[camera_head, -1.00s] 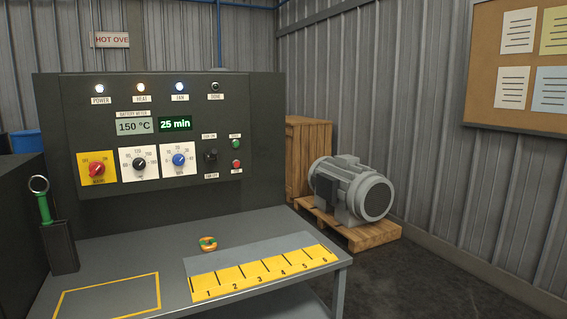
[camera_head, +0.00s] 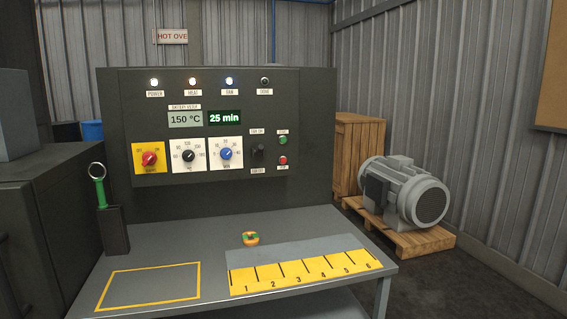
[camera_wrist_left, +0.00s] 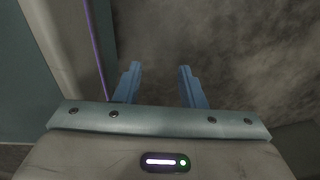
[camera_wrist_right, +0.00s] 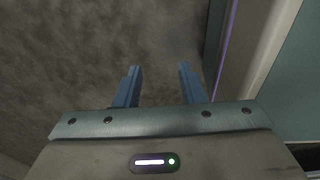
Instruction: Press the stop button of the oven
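The oven's control panel (camera_head: 211,106) stands upright behind the grey bench in the head view. The red button (camera_head: 283,160) is at the panel's lower right, below a green button (camera_head: 283,140); its small label is too blurred to read surely. The power, heat and fan lamps are lit and the done lamp is dark. The displays read 150 °C and 25 min. My left gripper (camera_wrist_left: 158,82) is open and empty in the left wrist view, over bare floor. My right gripper (camera_wrist_right: 158,82) is also open and empty over floor. Neither gripper shows in the head view.
The bench (camera_head: 215,222) holds a small orange-and-green ring (camera_head: 251,239), a numbered yellow strip (camera_head: 305,272) and a yellow outlined area. A green-handled tool (camera_head: 101,195) stands in a dark holder at left. A grey motor (camera_head: 405,190) sits on a pallet at right. The bench front is mostly clear.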

